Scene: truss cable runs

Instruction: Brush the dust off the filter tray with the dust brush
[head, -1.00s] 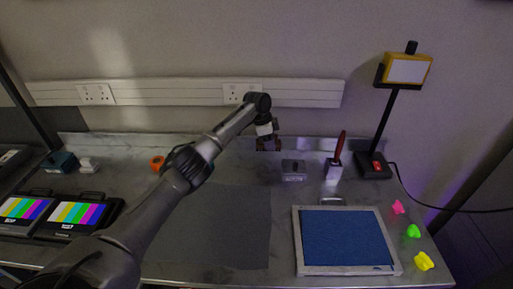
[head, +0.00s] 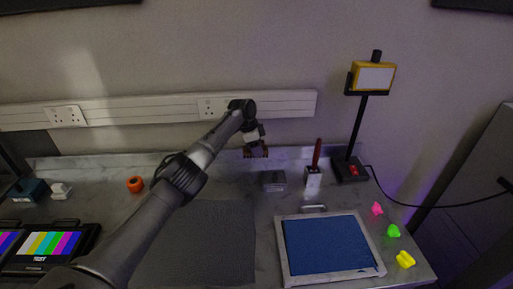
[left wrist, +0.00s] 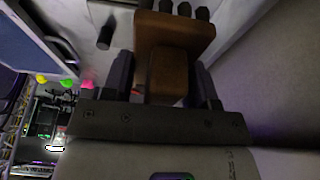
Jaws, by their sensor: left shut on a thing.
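The filter tray (head: 281,252) lies at the front right of the bench, a pale frame around a blue filter panel, with a handle at its back edge. Dust on it is too small to tell. My left gripper (head: 256,149) is above the back of the bench, behind and left of the tray, apart from it. It is shut on the dust brush, a brown wooden block with dark bristle tufts; the brush (left wrist: 175,35) shows between the fingers (left wrist: 163,78) in the left wrist view. The tray also shows there at the upper left (left wrist: 28,45). My right gripper is out of view.
A grey box (head: 273,181) and a white holder (head: 313,178) with a red-handled tool stand behind the tray. A lamp (head: 350,170) stands behind right. Pink, green and yellow pieces (head: 404,260) lie right of the tray. A dark mat (head: 205,245) lies left, clear.

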